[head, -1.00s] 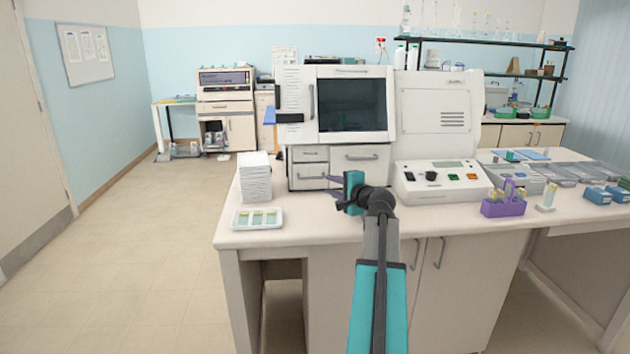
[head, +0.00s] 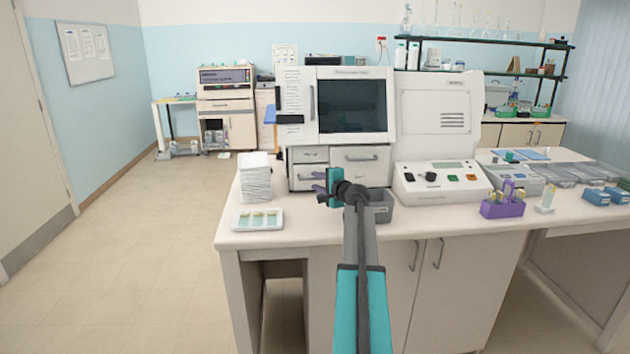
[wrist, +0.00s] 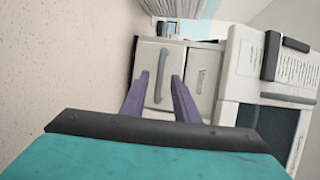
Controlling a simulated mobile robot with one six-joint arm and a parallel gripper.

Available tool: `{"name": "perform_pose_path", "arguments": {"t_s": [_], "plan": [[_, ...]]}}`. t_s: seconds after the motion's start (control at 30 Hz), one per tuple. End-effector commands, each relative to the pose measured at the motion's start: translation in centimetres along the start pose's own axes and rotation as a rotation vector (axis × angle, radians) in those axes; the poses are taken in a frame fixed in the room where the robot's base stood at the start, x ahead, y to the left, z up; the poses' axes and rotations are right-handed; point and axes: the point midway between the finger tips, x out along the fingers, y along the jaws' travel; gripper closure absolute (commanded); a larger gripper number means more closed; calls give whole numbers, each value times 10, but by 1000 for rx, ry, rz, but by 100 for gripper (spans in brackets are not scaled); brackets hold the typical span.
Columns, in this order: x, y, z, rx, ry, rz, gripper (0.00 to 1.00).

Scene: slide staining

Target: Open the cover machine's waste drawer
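The cover machine (head: 300,100) stands on the counter, with two small drawers at its lower left and a wider drawer (head: 360,168) beside them. All look shut. My gripper (head: 315,181) is open and empty in front of the lower small drawer (head: 297,172). In the wrist view, turned sideways, that drawer (wrist: 146,62) has a grey bar handle (wrist: 160,75). The purple fingers (wrist: 160,78) lie on either side of the handle's line, apparently short of it. The upper small drawer (wrist: 201,80) is beside it. I cannot read which drawer is for waste.
A white stack (head: 255,178) and a white tray (head: 258,219) stand left of the drawers. A grey box (head: 381,207) sits on the counter right of my gripper, partly hidden by my arm. A control unit (head: 440,182) and purple rack (head: 502,208) are further right.

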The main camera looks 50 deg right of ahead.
Motion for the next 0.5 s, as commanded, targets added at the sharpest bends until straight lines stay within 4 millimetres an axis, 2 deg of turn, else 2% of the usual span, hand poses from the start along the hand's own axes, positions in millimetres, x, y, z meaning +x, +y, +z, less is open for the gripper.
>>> {"name": "perform_pose_path", "arguments": {"t_s": [0.2,0.5], "plan": [[17,-1,-1,0,1,-1,72],[21,0,0,0,1,0,72]]}}
